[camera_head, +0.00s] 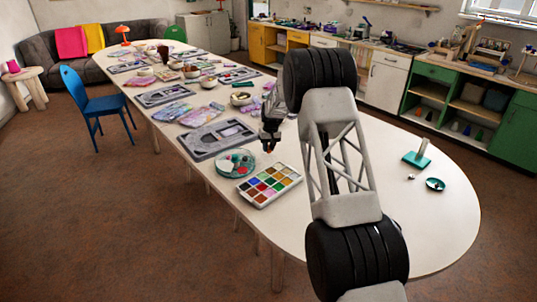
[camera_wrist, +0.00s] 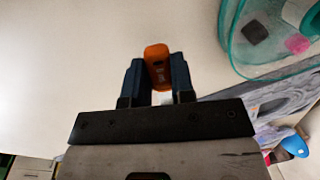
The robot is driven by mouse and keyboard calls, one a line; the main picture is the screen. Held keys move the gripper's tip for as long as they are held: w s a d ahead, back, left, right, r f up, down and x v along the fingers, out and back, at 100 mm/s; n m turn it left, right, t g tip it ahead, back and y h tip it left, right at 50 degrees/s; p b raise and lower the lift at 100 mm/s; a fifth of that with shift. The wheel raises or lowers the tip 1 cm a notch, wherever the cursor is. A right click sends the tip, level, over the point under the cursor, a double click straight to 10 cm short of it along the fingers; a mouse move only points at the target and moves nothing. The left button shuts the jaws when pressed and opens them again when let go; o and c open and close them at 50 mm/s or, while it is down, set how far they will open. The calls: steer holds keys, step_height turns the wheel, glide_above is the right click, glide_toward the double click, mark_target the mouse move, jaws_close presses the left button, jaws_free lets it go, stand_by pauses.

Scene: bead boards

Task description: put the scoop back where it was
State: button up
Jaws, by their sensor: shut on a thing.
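My gripper (camera_head: 270,138) hangs above the long white table, just beyond the dish and the colour tray. It is shut on the scoop, an orange piece (camera_wrist: 157,58) that sticks out past the dark fingers in the wrist view. Only a small orange tip of it (camera_head: 269,151) shows below my fingers in the head view. The rest of the scoop is hidden between the fingers, so its full shape cannot be told. The teal see-through dish (camera_head: 235,171) holds several coloured pieces; its wall (camera_wrist: 229,50) also shows at the upper right of the wrist view.
A white tray of coloured squares (camera_head: 270,185) lies near the front edge. Grey boards (camera_head: 197,147) and bags line the table's far left. A teal stand (camera_head: 416,158) and a small teal bowl (camera_head: 435,184) stand at the right.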

mark_target(269, 148)
stand_by(0.3)
steer(key=shift+f, duration=1.8)
steer(key=o, duration=0.9)
steer(key=shift+f, duration=0.1)
steer(key=shift+r, duration=0.2)
steer(key=shift+w+d+r, duration=0.1)
steer(key=shift+d+r, duration=0.1)
steer(key=shift+r, duration=1.75)
steer(key=shift+w+d+r, duration=0.1)
steer(key=shift+d+r, duration=0.05)
steer(key=shift+r, duration=1.85)
steer(key=shift+w+d+r, duration=0.1)
steer(key=shift+d+r, duration=0.1)
steer(key=shift+r, duration=1.75)
